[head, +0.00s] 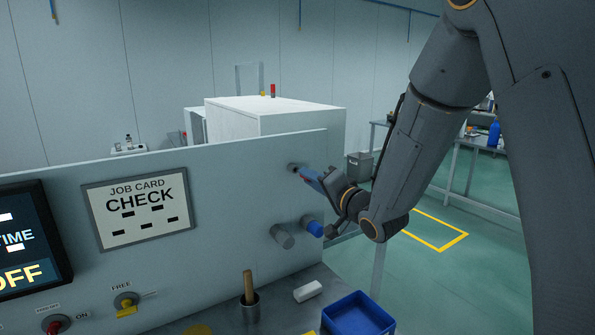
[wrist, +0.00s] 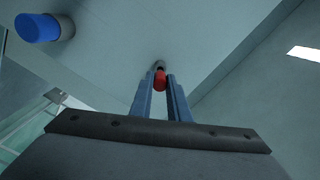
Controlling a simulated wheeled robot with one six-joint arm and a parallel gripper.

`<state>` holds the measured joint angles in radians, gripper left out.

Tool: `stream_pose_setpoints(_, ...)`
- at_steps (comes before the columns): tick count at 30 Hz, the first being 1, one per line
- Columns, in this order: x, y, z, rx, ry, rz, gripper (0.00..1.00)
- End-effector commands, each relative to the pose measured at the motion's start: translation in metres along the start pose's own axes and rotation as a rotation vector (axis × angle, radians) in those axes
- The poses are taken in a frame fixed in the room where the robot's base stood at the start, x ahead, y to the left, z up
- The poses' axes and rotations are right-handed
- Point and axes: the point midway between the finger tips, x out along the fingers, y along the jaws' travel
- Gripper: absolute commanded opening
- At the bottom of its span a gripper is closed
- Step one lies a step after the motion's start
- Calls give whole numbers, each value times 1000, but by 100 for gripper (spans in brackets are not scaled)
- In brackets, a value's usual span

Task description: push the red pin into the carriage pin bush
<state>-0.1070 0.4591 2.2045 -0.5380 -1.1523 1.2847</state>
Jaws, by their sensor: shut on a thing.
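The red pin (wrist: 160,80) is held between the fingertips of my gripper (wrist: 158,88) in the wrist view. Its far end meets a small grey round fitting (wrist: 158,65) on the pale panel, which looks like the pin bush. I cannot tell how deep the pin sits in it. In the head view, my gripper (head: 306,174) reaches from the right to the same fitting (head: 292,167) near the panel's upper right. The blue fingers hide most of the pin there.
A grey cylinder (head: 283,236) and a blue-ended one (head: 313,226) stick out of the panel (head: 225,200) below my gripper. On the bench below are a cup with a wooden handle (head: 248,286), a white block (head: 307,291) and a blue bin (head: 357,314). A job card (head: 138,208) reads CHECK.

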Motion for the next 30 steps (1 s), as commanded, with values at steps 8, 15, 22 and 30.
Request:
stream_pose_setpoints(8,-2,0,0,0,0,0,0)
stream_pose_setpoints(15,-7,0,0,1,1,0,0)
stream_pose_setpoints(22,-23,0,0,1,1,2,0)
stream_pose_setpoints(30,-43,0,-1,1,1,1,0)
